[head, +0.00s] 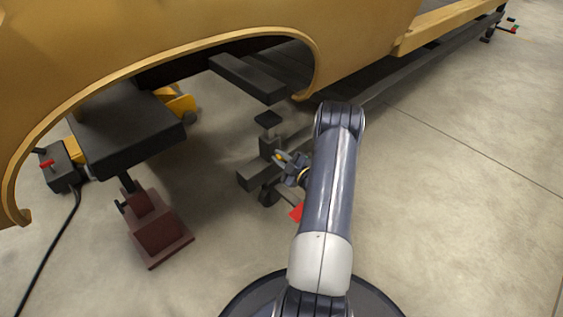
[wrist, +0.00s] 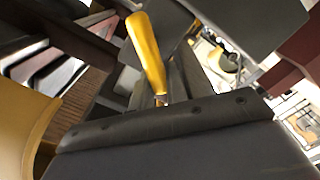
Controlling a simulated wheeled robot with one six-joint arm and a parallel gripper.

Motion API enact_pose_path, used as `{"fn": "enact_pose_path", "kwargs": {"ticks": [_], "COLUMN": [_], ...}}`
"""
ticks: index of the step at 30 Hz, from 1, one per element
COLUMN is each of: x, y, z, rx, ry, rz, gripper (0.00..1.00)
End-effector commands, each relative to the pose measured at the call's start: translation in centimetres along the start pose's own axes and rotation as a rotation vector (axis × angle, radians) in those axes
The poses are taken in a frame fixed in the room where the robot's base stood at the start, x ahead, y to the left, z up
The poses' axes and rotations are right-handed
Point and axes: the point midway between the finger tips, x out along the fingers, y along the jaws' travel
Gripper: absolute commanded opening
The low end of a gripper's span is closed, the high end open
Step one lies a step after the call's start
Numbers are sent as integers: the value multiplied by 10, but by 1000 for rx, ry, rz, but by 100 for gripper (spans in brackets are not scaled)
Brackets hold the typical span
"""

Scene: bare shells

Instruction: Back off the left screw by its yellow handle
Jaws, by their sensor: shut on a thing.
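The yellow handle (wrist: 147,55) stands tilted in the wrist view, its lower end narrowing into a metal tip by the dark jaw edge. In the head view only a small yellow spot of it (head: 279,156) shows at the jaws. My gripper (head: 284,158) is shut on the handle, beside a dark screw post (head: 267,146) with a square black pad (head: 268,118) on top. The screw's thread is not clear in either view. My forearm hides part of the area to the right of the post.
A yellow car shell (head: 215,45) with an open wheel arch hangs over the work area. A dark beam (head: 262,176) runs beneath it. A dark red jack (head: 158,228) and a red-switched box (head: 62,168) with a cable stand left. Floor at right is clear.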

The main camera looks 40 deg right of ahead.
Motion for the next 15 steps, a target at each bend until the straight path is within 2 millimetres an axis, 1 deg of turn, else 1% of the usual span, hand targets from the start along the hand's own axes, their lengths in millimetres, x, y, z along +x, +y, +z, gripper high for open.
{"fn": "enact_pose_path", "kwargs": {"ticks": [1,15], "x": [0,0], "y": [-5,-15], "z": [2,3], "rx": [-43,-487], "ry": [1,1], "rz": [-1,-3], "gripper": [0,0]}}
